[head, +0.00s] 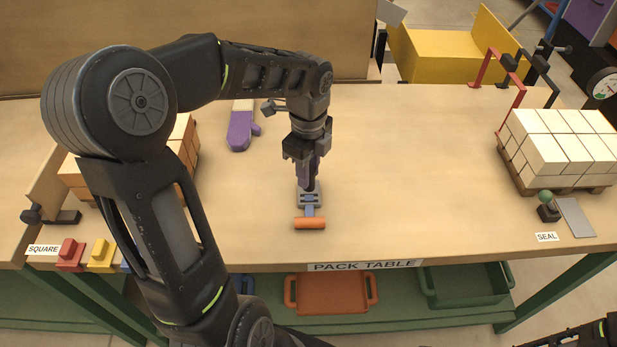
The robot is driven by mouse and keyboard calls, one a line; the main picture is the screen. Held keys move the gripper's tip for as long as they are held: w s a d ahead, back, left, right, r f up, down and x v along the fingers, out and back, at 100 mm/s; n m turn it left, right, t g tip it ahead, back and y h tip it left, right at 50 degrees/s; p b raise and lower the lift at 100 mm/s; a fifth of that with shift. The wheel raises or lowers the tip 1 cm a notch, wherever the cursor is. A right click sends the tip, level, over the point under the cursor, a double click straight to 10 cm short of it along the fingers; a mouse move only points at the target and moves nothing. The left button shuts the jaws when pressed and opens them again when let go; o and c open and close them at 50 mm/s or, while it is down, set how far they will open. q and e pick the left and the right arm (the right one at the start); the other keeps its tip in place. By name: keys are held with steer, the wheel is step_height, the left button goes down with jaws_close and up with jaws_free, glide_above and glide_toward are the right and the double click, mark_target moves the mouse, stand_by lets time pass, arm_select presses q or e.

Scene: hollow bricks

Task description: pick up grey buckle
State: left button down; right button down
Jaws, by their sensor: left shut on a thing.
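The grey buckle (319,199) is on the pack table near the front middle, partly hidden by my gripper. A blue piece and an orange cylindrical piece (310,223) lie just in front of it, close to or touching it. My left gripper (308,186) points down from above and is shut on the grey buckle. The buckle is at or very near the table top; I cannot tell whether there is a gap. My right gripper is not in view; only part of that arm shows at the bottom right corner.
A purple mitten-shaped thing (240,131) lies behind left. Pale bricks (560,150) are stacked on a pallet at right; more bricks (183,140) stand at left, partly behind my arm. Red (70,254) and yellow (101,256) blocks sit at the front left. The table right of my gripper is clear.

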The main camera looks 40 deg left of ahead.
arm_select(q)
step_height(320, 180, up, 10)
steer(key=shift+f, duration=0.1)
steer(key=shift+w, duration=0.1)
stand_by(0.8)
